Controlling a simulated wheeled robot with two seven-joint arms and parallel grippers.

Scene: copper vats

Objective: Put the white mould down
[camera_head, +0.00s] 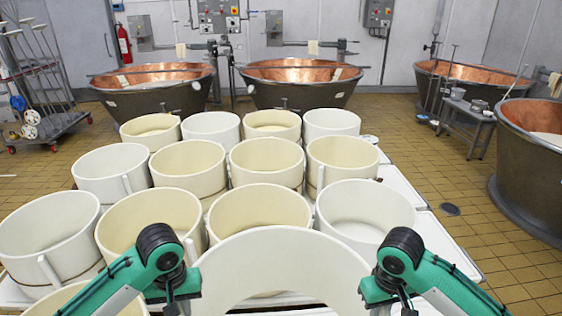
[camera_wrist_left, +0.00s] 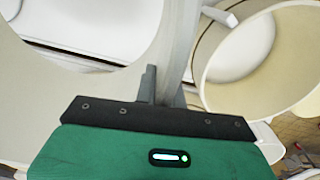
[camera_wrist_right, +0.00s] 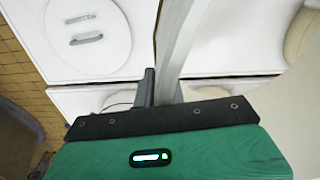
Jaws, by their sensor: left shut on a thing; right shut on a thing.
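The white mould (camera_head: 280,248), a large round hoop, is in the near middle of the head view, its lower part cut off by the picture's edge. My left gripper (camera_head: 175,300) is at its left side and my right gripper (camera_head: 402,300) at its right side. In the left wrist view the fingers (camera_wrist_left: 162,88) are shut on the mould's wall (camera_wrist_left: 181,45). In the right wrist view the fingers (camera_wrist_right: 160,88) are shut on its wall (camera_wrist_right: 178,40). I cannot tell whether its underside touches anything.
Several cream and white moulds stand in close rows on white tables (camera_head: 440,238), including a white one (camera_head: 365,212) just beyond my right gripper. Copper vats (camera_head: 300,80) stand at the back, with another (camera_head: 530,150) at the right. Tiled floor (camera_head: 490,225) is open at right.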

